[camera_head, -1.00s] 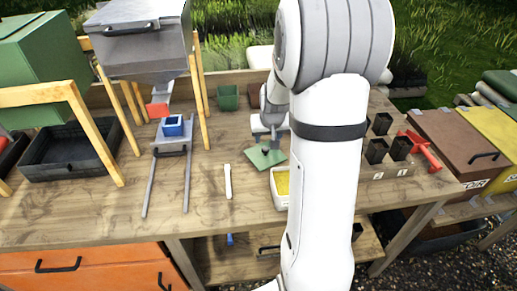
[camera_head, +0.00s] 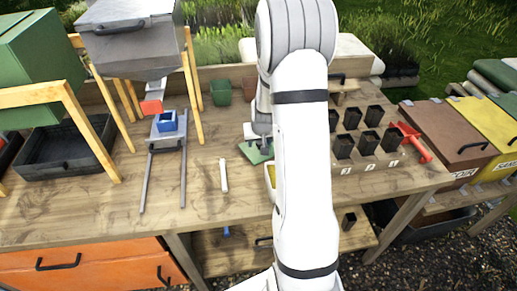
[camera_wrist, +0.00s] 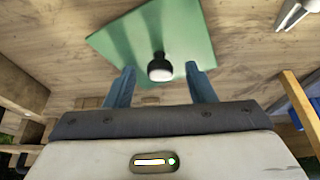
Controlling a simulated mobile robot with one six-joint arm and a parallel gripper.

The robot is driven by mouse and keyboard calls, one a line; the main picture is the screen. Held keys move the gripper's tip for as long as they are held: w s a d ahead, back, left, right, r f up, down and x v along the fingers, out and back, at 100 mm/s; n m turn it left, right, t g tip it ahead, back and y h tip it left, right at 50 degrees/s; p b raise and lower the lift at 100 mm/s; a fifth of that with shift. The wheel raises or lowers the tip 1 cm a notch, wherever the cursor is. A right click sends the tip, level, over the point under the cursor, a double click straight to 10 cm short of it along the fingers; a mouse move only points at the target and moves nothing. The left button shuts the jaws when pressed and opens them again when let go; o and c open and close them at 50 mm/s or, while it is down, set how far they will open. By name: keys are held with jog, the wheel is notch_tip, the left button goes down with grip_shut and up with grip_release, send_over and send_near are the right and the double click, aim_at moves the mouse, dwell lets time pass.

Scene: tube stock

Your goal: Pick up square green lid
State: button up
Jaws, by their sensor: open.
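The square green lid (camera_head: 248,154) lies on the wooden table, partly hidden behind my arm in the head view. In the wrist view the lid (camera_wrist: 190,32) is seen close up, with a dark round knob (camera_wrist: 160,70) at its middle, pale on top. My gripper (camera_wrist: 160,76) is open, its two blue-grey fingers apart, one on each side of the knob's near side. Nothing is held between them. In the head view my gripper (camera_head: 262,146) is just above the lid, with its fingertips too small to make out.
A white stick (camera_head: 223,176) lies left of the lid. A green pot (camera_head: 220,93) stands at the back. Black pots (camera_head: 343,146) and a red tool (camera_head: 412,140) are to the right. The front-left tabletop is clear.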

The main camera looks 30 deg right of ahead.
jog(key=shift+c, duration=0.2)
jog(key=c, duration=1)
jog(key=shift+r, duration=0.15)
